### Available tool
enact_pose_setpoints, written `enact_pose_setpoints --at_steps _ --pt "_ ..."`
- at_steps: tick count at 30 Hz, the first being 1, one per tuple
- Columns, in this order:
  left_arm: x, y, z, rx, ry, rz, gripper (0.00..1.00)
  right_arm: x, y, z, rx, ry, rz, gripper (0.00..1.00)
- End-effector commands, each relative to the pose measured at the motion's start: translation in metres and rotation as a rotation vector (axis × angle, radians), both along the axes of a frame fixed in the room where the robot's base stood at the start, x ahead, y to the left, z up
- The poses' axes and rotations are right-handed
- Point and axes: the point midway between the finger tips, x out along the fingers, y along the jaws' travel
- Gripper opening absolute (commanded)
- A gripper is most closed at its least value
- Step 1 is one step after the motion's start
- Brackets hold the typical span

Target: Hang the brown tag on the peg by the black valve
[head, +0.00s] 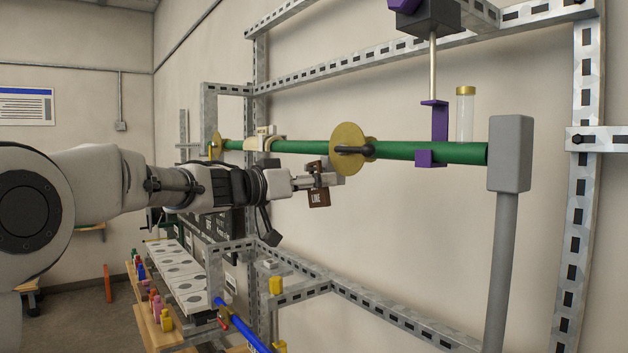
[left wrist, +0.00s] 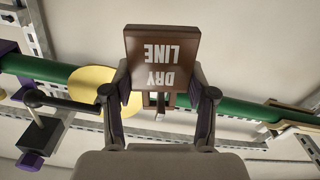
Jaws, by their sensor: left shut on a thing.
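The brown tag (head: 319,196) is in my left gripper (head: 325,178), in front of and a little below the green pipe. The tag also shows in the left wrist view (left wrist: 160,58), its white words "DRY LINE" upside down, between the two fingers (left wrist: 158,100). The black valve lever (head: 354,150) sits before a round brass plate (head: 346,138) on the pipe, up and right of the tag. The lever also shows in the left wrist view (left wrist: 62,102). A small pale metal piece (left wrist: 160,106) shows beyond the fingers; I cannot tell if it is the peg. My right gripper is out of view.
The green pipe (head: 410,151) runs across at the gripper's height, with a purple bracket (head: 437,120), a clear tube (head: 465,118) and a grey post (head: 510,155) to the right. A cream fitting (head: 262,139) is left. Slotted metal rails (head: 370,318) cross below.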

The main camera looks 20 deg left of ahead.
Motion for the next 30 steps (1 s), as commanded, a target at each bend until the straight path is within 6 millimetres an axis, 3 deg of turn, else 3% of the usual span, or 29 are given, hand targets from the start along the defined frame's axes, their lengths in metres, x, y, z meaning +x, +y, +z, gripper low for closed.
enact_pose_setpoints --at_steps 11,12,14,30 --pt "0.0 0.0 0.0 0.0 0.0 0.0 0.38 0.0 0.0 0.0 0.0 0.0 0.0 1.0" --pt "0.0 0.0 0.0 0.0 0.0 0.0 0.67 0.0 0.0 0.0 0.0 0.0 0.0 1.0" --pt "0.0 0.0 0.0 0.0 0.0 0.0 0.86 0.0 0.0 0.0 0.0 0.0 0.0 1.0" --pt "-0.011 0.009 0.001 -0.001 0.0 0.001 0.86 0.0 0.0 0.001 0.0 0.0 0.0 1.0"
